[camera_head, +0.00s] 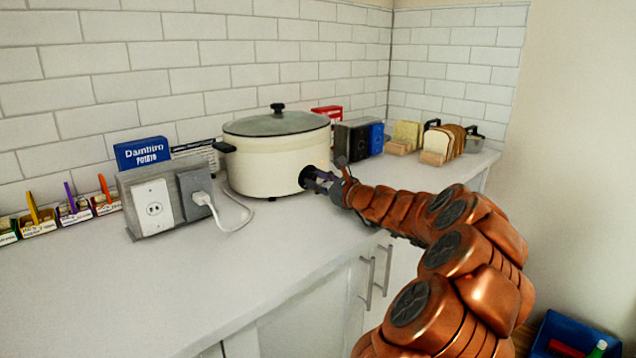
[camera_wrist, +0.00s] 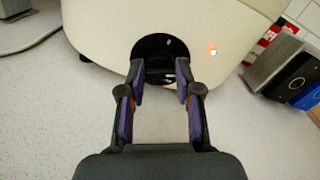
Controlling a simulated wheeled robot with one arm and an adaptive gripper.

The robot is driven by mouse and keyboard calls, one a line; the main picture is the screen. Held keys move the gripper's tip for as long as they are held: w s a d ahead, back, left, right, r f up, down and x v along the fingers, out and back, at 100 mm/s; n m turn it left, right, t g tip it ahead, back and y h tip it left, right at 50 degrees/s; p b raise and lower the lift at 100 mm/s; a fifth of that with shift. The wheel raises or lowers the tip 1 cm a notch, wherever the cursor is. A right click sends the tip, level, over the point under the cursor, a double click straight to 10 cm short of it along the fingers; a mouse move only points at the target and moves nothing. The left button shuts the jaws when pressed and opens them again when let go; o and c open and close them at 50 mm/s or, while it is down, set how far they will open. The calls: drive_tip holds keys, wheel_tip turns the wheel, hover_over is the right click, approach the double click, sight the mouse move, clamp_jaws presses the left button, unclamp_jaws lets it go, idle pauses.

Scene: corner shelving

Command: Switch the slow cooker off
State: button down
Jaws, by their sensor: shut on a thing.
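The cream slow cooker (camera_head: 265,160) stands upright on the counter with its glass lid on; its lower front also fills the top of the wrist view (camera_wrist: 110,25). A black round control (camera_wrist: 152,48) is on its front. My gripper (camera_head: 312,177) reaches it from the right. In the wrist view, my gripper's fingertips (camera_wrist: 160,70) are at either side of the control and shut on its knob, which is partly hidden in the dark. A small orange light (camera_wrist: 212,50) glows on the cooker to the right of the control.
A grey outlet box (camera_head: 160,200) with a plugged white cord (camera_head: 240,218) stands left of the cooker. Bread slices (camera_head: 440,145) and dark boxes (camera_head: 352,140) are to the right. The counter front (camera_head: 270,265) is clear.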

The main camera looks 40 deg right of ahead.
drive_tip(key=n+b, duration=0.2)
drive_tip(key=shift+a+f+n+b, duration=0.1)
drive_tip(key=shift+f+n+b, duration=0.2)
drive_tip(key=shift+b, duration=0.1)
drive_tip(key=shift+n+b, duration=0.9)
drive_tip(key=n+b, duration=0.4)
drive_tip(key=shift+f, duration=0.15)
drive_tip(key=n+b, duration=0.4)
drive_tip(key=n, duration=0.1)
drive_tip(key=shift+b, duration=0.35)
drive_tip(key=shift+r, duration=0.2)
drive_tip(key=c, duration=0.8)
unclamp_jaws()
drive_tip(key=shift+s, duration=0.1)
